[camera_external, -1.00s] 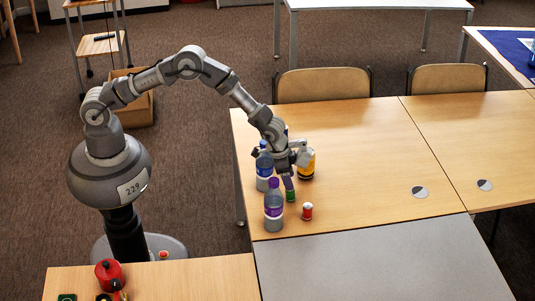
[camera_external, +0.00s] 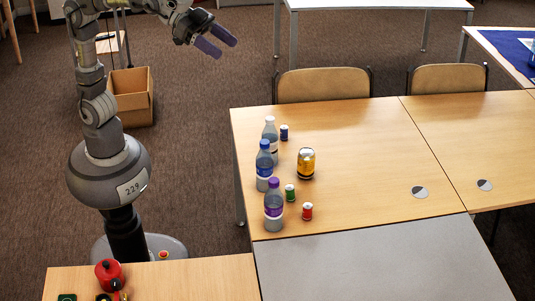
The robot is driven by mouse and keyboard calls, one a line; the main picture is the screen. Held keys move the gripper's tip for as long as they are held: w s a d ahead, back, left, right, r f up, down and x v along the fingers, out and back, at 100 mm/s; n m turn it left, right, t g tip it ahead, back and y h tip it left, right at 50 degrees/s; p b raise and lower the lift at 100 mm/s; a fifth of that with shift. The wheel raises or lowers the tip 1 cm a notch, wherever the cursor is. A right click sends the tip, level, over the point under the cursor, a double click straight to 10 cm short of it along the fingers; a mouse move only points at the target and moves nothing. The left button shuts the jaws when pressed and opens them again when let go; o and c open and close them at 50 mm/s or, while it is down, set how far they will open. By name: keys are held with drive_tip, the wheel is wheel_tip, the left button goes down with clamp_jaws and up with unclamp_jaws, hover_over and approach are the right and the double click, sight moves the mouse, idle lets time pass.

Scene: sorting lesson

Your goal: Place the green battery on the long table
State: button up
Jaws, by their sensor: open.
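The green battery (camera_external: 290,193) stands upright on the long wooden table (camera_external: 370,150), just right of the purple-capped bottle. My gripper (camera_external: 217,41) is open and empty, raised high at the upper left, well away from the battery and off the table's area. Its two purple fingertips are spread apart.
Bottles with white (camera_external: 270,140), blue (camera_external: 264,166) and purple (camera_external: 273,206) caps stand along the table's left side. A blue battery (camera_external: 284,132), a red battery (camera_external: 307,211) and a yellow jar (camera_external: 306,164) stand nearby. The table's middle is clear. A cardboard box (camera_external: 132,98) sits on the floor.

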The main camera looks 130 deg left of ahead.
drive_tip(key=shift+o, duration=0.2)
drive_tip(key=s+d+r+t+h, duration=0.1)
drive_tip(key=s+d+r, duration=0.1)
drive_tip(key=s+r, duration=0.3)
drive_tip(key=s+d+r+m+t+h, duration=0.1)
drive_tip(key=s+d+r, duration=0.2)
drive_tip(key=s+r, duration=0.3)
drive_tip(key=shift+s+d+r+t, duration=0.2)
drive_tip(key=shift+s+d+t, duration=0.1)
drive_tip(key=shift+s+t, duration=0.1)
drive_tip(key=shift+w, duration=0.1)
